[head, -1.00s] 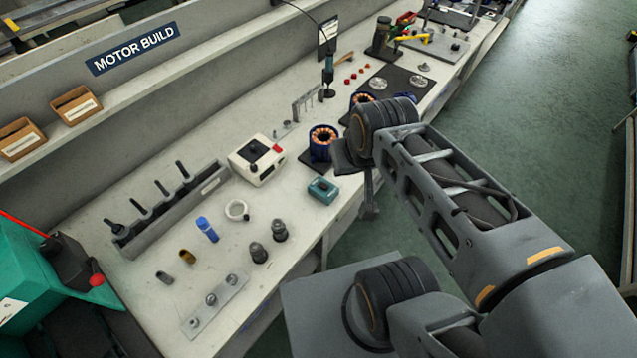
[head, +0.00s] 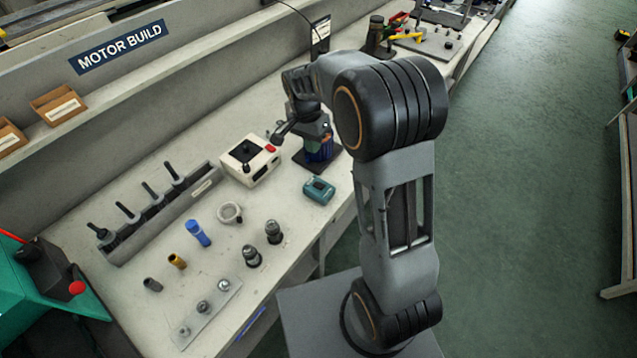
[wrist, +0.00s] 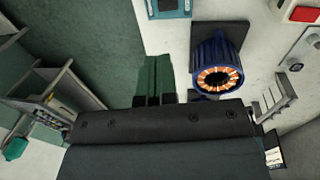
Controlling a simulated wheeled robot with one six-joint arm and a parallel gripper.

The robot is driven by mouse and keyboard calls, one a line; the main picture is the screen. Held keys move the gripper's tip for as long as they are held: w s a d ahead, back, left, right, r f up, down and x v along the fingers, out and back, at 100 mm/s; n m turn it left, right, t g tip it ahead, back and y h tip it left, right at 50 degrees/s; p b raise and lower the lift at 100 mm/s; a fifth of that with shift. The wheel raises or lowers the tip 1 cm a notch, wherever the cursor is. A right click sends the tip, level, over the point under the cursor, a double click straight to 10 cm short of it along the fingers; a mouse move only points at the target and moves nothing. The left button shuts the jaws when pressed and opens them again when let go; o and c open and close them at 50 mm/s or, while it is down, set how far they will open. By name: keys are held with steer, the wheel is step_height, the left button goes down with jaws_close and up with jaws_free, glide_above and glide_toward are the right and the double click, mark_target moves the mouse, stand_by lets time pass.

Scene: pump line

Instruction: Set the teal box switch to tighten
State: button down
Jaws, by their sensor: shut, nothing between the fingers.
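The teal box (head: 319,190) sits on the bench near its front edge, right of the cream box. Its switch position is too small to read in the head view. In the wrist view the teal box (wrist: 168,8) is cut off by the top edge and its switch cannot be read. My gripper (head: 277,141) is shut and empty, above the bench near the cream box and the blue motor stator, apart from the teal box. In the wrist view my gripper's fingers (wrist: 153,72) are closed together.
The blue motor stator (head: 319,149) with copper windings stands behind the teal box; my arm partly covers it. The cream box (head: 250,162) with a red button stands left of it. Two dark chucks (head: 272,232) stand nearer the front.

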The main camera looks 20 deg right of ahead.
mark_target(320, 186)
steer(key=shift+w+a+f+m, duration=0.1)
steer(key=shift+w+f+m, duration=0.25)
steer(key=shift+f, duration=0.4)
steer(key=shift+f, duration=0.1)
steer(key=f+p, duration=0.1)
steer(key=f, duration=0.3)
steer(key=s+d+f, duration=0.1)
steer(key=f, duration=0.4)
steer(key=s+f+p, duration=0.1)
steer(key=f, duration=0.3)
steer(key=shift+d+f+p, duration=0.25)
steer(key=shift+d+p, duration=0.05)
steer(key=shift+p, duration=0.05)
steer(key=shift+f, duration=0.1)
